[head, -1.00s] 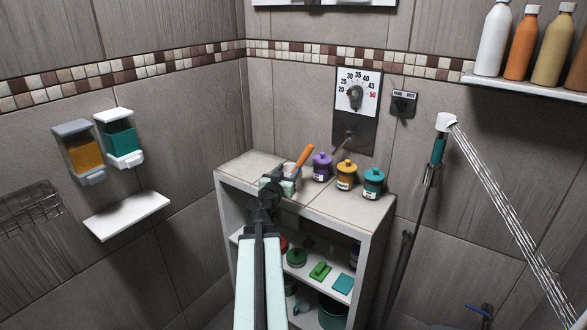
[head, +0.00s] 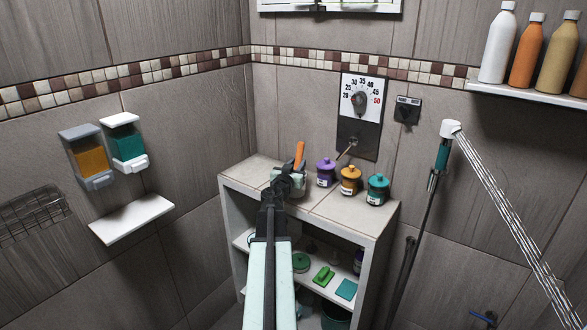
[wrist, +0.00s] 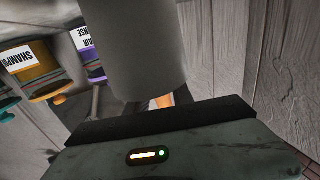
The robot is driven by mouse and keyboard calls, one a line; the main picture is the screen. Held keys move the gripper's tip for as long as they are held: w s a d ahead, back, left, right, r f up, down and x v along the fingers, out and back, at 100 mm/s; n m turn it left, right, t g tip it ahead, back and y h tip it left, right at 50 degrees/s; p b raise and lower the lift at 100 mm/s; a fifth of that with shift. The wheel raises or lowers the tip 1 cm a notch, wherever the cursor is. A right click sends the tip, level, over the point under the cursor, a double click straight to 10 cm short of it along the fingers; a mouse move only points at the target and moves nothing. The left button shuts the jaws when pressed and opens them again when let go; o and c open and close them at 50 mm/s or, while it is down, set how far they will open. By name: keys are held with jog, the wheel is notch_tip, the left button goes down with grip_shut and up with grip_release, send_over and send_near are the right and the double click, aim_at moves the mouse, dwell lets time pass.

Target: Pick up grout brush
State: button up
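The grout brush appears to be the item with the orange handle (head: 299,152), which rises nearly upright above my gripper at the back of the shelf unit's top. In the wrist view a short orange piece (wrist: 163,101) shows between a large grey cylinder (wrist: 130,50), which looks like a cup, and the black edge of my gripper. My gripper (head: 288,182) is over the shelf top, right in front of the handle, and hides its lower part and most of the cup. The fingertips are not clear in either view, so I cannot tell whether they close on the handle.
Purple (head: 326,172), amber (head: 350,180) and teal (head: 378,189) jars stand just right of my gripper on the shelf unit (head: 335,207). A tap lever (head: 346,149) projects above them. The walls are close behind and left. A shower (head: 451,130) runs at right.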

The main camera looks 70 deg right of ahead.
grip_shut()
jog(key=shift+r, duration=0.1)
